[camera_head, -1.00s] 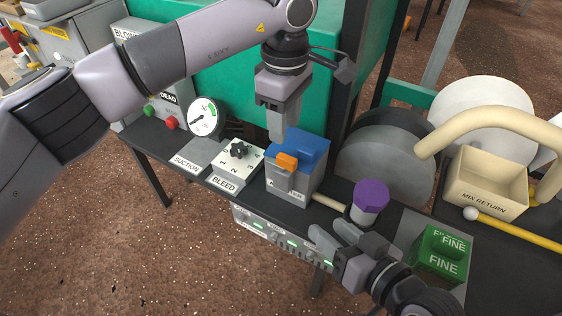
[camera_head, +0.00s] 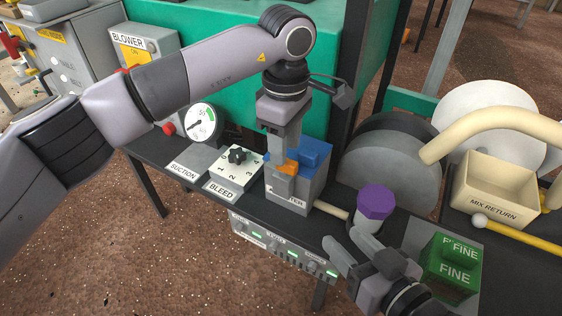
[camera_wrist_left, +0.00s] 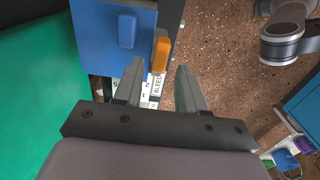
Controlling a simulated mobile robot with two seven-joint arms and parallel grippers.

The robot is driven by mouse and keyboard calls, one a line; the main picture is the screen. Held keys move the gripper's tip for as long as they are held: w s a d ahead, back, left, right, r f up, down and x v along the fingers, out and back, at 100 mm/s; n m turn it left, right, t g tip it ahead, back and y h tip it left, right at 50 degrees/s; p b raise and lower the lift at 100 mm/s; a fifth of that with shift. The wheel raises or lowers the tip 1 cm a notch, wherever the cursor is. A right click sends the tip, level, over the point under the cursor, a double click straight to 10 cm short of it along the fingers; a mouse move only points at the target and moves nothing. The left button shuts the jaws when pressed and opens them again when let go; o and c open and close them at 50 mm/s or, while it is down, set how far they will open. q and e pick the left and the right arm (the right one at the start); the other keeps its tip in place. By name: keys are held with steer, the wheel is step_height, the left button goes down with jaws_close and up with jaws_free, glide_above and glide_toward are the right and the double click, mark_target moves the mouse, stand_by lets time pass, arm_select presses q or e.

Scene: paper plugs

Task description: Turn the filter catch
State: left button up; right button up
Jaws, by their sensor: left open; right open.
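The filter box is a grey box with a blue lid (camera_head: 312,152), standing on the dark bench. Its orange catch (camera_head: 289,168) is on the front edge of the lid. My left gripper (camera_head: 282,172) points down at the catch, and its fingers partly hide it. In the left wrist view the orange catch (camera_wrist_left: 160,52) lies between the two open fingertips, nearer the left one, and the blue lid (camera_wrist_left: 85,40) is at upper left. I cannot tell whether a finger touches the catch. My right gripper (camera_head: 345,245) is open and empty at the bench's front edge.
A purple-capped part (camera_head: 375,204) stands right of the filter box. A bleed dial (camera_head: 238,158) and a gauge (camera_head: 203,122) are to its left. Green FINE blocks (camera_head: 452,262) and a cream MIX RETURN bin (camera_head: 492,190) are at the right.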

arm_select(q)
steer(key=shift+f+b, duration=0.7)
steer(key=shift+f, duration=0.9)
jaws_close()
